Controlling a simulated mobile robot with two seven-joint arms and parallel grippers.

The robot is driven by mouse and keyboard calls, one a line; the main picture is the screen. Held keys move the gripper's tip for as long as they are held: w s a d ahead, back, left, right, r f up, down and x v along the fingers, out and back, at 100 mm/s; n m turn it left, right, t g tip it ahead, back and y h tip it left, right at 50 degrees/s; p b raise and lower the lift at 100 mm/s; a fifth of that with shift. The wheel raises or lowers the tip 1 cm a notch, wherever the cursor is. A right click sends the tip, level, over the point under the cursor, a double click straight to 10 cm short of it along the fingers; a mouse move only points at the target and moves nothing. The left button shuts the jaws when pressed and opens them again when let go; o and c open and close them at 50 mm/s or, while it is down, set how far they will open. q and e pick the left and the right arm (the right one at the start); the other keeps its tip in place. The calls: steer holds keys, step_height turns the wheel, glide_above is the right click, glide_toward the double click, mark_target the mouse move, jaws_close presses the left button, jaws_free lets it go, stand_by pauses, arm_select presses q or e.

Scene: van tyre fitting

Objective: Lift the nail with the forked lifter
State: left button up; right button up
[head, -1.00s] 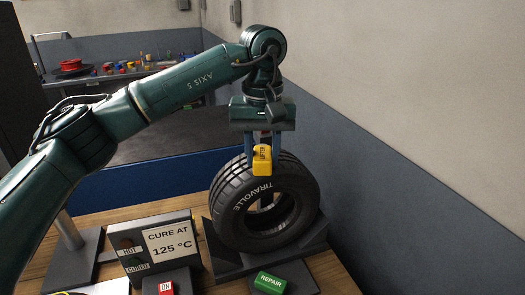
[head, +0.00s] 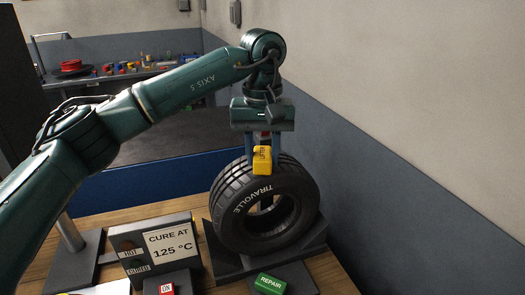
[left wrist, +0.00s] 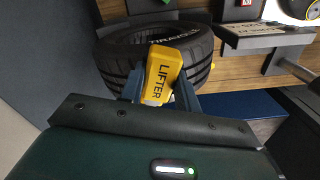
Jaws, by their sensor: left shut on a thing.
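My left gripper (head: 262,158) is shut on the yellow lifter (head: 262,160), a block lettered LIFTER. It holds the lifter at the top of the tread of the black tyre (head: 240,215), which stands upright in a dark stand. In the left wrist view the lifter (left wrist: 163,75) sits tilted between the blue fingers, in front of the tyre (left wrist: 118,62). The lifter's fork end and the nail are hidden or too small to make out. I cannot tell whether the lifter touches the tread. My right gripper is not in view.
A sign reading CURE AT 125 °C (head: 170,243) stands left of the tyre. A green REPAIR block (head: 270,284) and a red ON button (head: 166,289) are at the front. A wall is close on the right. A back bench (head: 125,85) holds small items.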

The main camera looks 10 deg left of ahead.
arm_select(q)
steer(key=shift+r, duration=0.55)
stand_by(0.4)
steer(key=shift+r, duration=0.3)
steer(key=shift+r+p, duration=0.35)
stand_by(0.4)
steer(key=shift+r, duration=0.45)
steer(key=shift+f, duration=0.3)
stand_by(0.6)
steer(key=shift+s, duration=0.1)
steer(key=shift+s+d+b, duration=0.2)
steer(key=shift+s+b, duration=0.2)
steer(key=shift+s, duration=0.25)
steer(key=shift+s+d+b, duration=0.2)
steer(key=shift+s+b, duration=0.2)
steer(key=shift+s, duration=0.4)
steer(key=shift+s+d+b, duration=0.2)
steer(key=shift+s+b, duration=0.15)
steer(key=shift+s, duration=0.45)
steer(key=shift+s+d, duration=0.1)
steer(key=shift+s, duration=0.5)
